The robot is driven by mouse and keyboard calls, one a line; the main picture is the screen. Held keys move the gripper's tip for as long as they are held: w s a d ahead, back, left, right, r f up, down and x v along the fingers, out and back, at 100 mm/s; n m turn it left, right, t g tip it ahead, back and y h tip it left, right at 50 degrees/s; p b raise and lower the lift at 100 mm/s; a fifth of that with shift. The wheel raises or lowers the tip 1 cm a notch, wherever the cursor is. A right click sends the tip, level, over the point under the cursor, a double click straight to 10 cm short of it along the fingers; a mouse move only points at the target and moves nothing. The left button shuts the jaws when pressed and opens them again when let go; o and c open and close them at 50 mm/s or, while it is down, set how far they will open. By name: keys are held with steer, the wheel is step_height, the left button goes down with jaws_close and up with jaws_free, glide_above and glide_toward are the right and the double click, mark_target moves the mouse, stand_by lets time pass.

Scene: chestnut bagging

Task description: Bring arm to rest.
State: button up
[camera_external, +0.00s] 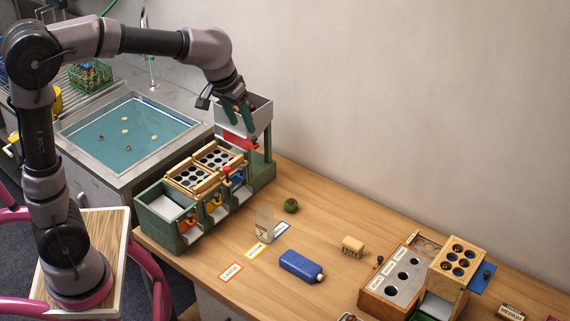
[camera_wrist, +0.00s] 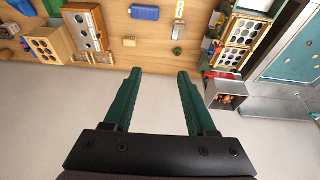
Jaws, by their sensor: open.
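My gripper (camera_external: 239,117) has two green fingers, spread apart with nothing between them. In the external view it is raised in front of the metal hopper (camera_external: 262,119) and overlaps part of it. In the wrist view my gripper (camera_wrist: 159,72) hangs over the pale wall, and the hopper (camera_wrist: 228,106), with brown chestnuts in it, is to the right of the right finger, apart from it. My arm is bent in a high arch from its base at the left.
The green sorting station (camera_external: 165,236) stands below the hopper, beside a sink (camera_external: 135,132) with chestnuts in the water.

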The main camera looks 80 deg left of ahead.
steer(key=s+d+r+m+t, duration=0.1)
steer(key=s+d+m+t, duration=0.1)
steer(key=s+d+m, duration=0.4)
steer(key=s+d+r+m+t, duration=0.1)
steer(key=s+d+m+t, duration=0.1)
steer(key=s+d+m, duration=0.5)
steer(key=s+d, duration=0.5)
steer(key=s, duration=0.1)
steer(key=shift+d+r, duration=0.3)
steer(key=shift+d, duration=0.1)
